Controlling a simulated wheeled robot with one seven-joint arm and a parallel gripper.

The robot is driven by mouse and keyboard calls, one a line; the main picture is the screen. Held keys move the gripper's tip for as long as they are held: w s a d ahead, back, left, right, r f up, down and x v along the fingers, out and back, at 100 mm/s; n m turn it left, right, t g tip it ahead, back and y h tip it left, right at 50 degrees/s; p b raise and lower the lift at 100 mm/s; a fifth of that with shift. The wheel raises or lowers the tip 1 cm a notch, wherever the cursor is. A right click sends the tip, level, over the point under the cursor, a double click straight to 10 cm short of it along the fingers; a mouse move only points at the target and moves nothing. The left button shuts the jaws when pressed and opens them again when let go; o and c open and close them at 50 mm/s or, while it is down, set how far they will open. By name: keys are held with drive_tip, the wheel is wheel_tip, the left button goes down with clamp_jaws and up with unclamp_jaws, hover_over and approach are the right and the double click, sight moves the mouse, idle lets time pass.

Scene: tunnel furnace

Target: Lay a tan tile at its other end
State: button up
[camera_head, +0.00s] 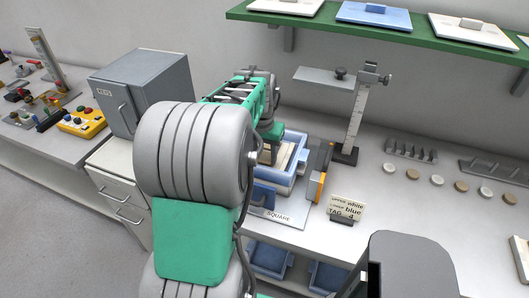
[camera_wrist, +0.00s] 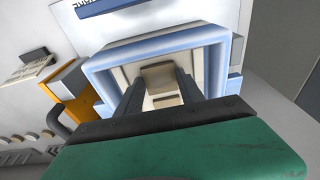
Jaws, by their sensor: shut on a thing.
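A blue-rimmed box (camera_wrist: 110,61) with a pale inside fills the middle of the wrist view. In the head view the box (camera_head: 299,177) stands on the bench, partly hidden by my arm. My gripper (camera_wrist: 160,88) reaches into the box with its two dark fingers. It is shut on a tan tile (camera_wrist: 157,74) that shows between the fingers. Another tan piece (camera_wrist: 166,102) shows just below it in the wrist view. Whether the held tile touches the box floor cannot be told. In the head view my arm hides the fingertips.
An orange-and-grey device (camera_head: 321,178) stands close right of the box. A height gauge (camera_head: 354,115) stands behind it. A text card (camera_head: 346,208) and a "SQUARE" label (camera_head: 278,216) are in front. Several small discs (camera_head: 437,180) lie to the right. A green shelf (camera_head: 400,38) holds lids above.

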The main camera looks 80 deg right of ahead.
drive_tip(key=shift+f, duration=0.35)
idle(0.3)
drive_tip(key=o, duration=1.4)
drive_tip(key=shift+r, duration=0.1)
drive_tip(key=r, duration=0.2)
drive_tip(key=r+b, duration=0.1)
drive_tip(key=r, duration=0.2)
drive_tip(key=a+r, duration=0.1)
drive_tip(key=r, duration=0.1)
drive_tip(key=shift+a+r, duration=0.1)
drive_tip(key=shift+r, duration=0.2)
drive_tip(key=shift+w, duration=0.15)
